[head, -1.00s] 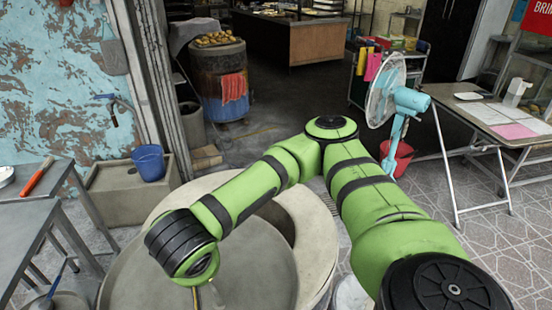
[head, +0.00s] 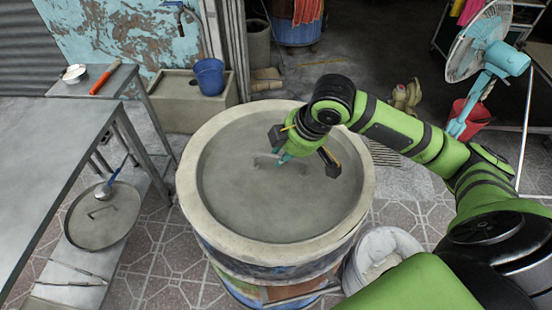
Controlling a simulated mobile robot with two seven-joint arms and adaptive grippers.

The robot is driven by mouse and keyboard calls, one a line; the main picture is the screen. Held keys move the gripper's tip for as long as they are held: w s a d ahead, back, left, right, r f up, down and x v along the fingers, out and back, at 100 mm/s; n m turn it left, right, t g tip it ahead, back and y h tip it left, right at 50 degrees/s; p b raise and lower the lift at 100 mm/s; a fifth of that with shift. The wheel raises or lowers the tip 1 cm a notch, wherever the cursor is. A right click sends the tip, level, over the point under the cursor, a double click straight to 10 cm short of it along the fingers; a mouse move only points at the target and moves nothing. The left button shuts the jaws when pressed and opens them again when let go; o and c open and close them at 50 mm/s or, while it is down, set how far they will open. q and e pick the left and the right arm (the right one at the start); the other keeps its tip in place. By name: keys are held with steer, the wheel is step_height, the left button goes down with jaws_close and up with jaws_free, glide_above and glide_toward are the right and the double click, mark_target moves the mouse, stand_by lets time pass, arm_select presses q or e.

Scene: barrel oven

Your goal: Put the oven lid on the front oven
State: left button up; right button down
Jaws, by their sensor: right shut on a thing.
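The front oven (head: 362,180) is a round barrel with a thick pale rim, in the middle of the head view. A round grey oven lid (head: 260,205) fills its opening and lies inside the rim, looking about level. Whether its edge rests all the way round cannot be told. My right gripper (head: 283,159) reaches over the oven from the right and is shut on the lid's handle (head: 262,161), near the lid's middle. The gripper covers part of the handle and the far right of the lid. My left gripper is not in view.
A second round lid (head: 100,222) with a ladle on it lies on the low shelf at left. A metal table (head: 50,150) stands left of the oven. A white bucket (head: 385,250) stands close at the oven's right. A blue fan (head: 490,60) stands at right.

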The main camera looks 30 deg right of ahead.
steer(key=shift+w+d+n, duration=0.2)
steer(key=shift+d+n, duration=0.1)
steer(key=shift+d, duration=0.3)
steer(key=w+d+f, duration=0.1)
steer(key=w+f, duration=0.1)
steer(key=w, duration=0.1)
steer(key=w+d+f+p, duration=0.1)
steer(key=w+f, duration=0.1)
steer(key=w, duration=0.2)
steer(key=w+d+f+p, duration=0.1)
steer(key=w+f, duration=0.1)
steer(key=w, duration=0.1)
steer(key=shift+w+d+f, duration=0.3)
steer(key=shift+w+f, duration=0.05)
steer(key=shift+w, duration=0.05)
steer(key=shift+w+f, duration=0.1)
steer(key=shift+f, duration=0.05)
step_height(320, 180, down, 4)
steer(key=shift+r+p, duration=0.1)
steer(key=shift+p, duration=0.5)
steer(key=c, duration=1.2)
jaws_free()
steer(key=b+v, duration=0.1)
steer(key=v, duration=1.1)
steer(key=shift+d, duration=0.1)
